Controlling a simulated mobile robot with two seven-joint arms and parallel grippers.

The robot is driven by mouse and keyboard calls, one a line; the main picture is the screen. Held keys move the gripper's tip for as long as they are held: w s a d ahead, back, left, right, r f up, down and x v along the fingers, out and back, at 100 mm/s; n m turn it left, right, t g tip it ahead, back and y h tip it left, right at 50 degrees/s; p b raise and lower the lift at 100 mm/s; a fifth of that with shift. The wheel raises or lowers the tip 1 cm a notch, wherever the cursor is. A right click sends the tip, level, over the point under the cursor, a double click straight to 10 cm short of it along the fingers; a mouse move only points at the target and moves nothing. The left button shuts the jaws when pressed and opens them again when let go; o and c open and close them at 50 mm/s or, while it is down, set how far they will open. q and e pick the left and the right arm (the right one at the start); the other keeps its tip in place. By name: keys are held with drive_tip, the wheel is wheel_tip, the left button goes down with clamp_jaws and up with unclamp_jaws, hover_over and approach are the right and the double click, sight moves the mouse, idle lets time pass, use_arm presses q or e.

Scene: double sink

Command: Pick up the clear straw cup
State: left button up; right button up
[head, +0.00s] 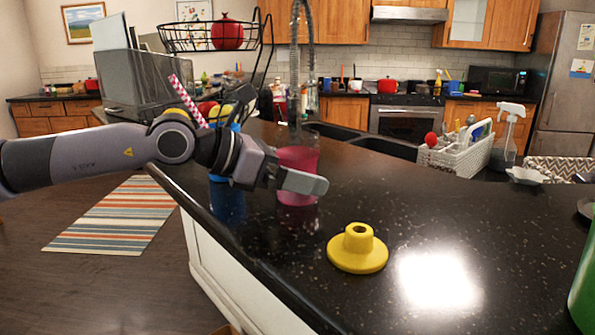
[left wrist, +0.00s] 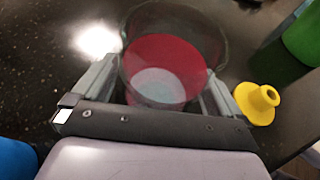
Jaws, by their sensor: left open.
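The clear straw cup (head: 298,160) stands on the dark counter and looks pink to red inside. In the left wrist view the cup (left wrist: 165,60) has a clear round rim and a red inside. My left gripper (head: 304,182) is open, with one finger in front of the cup in the head view. In the left wrist view the open jaws (left wrist: 160,92) have a finger on each side of the cup. I cannot tell whether they touch it. No straw shows in this cup. My right gripper is not in view.
A blue cup (head: 227,200) stands left of the clear cup, partly behind my arm, near the counter edge. A striped straw (head: 186,98) rises behind my arm. A yellow flanged piece (head: 357,250) and a green object (head: 583,290) are to the right. Counter between them is clear.

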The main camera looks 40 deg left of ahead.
use_arm(q)
drive_tip(key=c, duration=1.2)
drive_tip(key=shift+o, duration=0.2)
drive_tip(key=shift+r, duration=0.1)
wheel_tip(320, 180, up, 20)
drive_tip(key=p, duration=0.1)
drive_tip(key=shift+d, duration=0.1)
